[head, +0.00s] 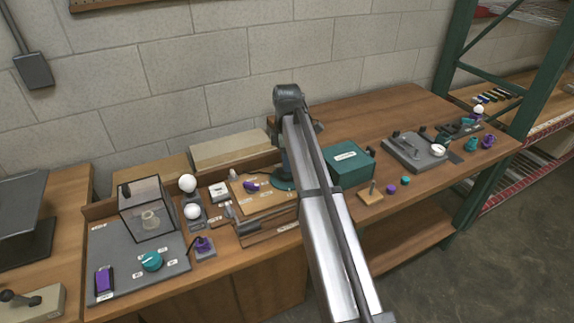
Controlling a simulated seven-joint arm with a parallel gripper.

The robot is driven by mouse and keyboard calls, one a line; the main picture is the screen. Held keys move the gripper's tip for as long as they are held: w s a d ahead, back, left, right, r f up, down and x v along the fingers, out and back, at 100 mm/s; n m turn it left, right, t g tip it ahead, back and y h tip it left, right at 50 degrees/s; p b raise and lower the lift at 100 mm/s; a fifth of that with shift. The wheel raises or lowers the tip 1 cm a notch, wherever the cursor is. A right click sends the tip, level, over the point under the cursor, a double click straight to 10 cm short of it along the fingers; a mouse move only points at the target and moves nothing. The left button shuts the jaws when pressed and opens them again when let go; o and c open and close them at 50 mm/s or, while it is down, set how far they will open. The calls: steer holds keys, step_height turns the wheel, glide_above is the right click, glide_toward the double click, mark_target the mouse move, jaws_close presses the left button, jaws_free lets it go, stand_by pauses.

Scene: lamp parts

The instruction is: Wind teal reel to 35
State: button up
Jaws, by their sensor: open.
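A round teal knob-like part (151,261) sits on a grey panel (118,278) at the left, with small white labels around it; I cannot tell whether it is the reel. A teal disc (285,181) lies at the bench's middle, partly hidden by my arm. A small teal round piece (405,181) lies on the bench at the right, and teal parts (471,144) stand at the far right. No number can be read on any of them. My arm rises through the middle of the head view; my gripper does not show and may be hidden behind it.
On the grey panel stand a clear box (145,208) and a purple part (104,280). White balls (187,183) stand beside a wooden board (262,197). A teal box (349,166) and a grey device (416,151) are to the right. The back right bench top is clear.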

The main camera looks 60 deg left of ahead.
steer(key=shift+f, duration=1.3)
steer(key=shift+c, duration=0.4)
jaws_close()
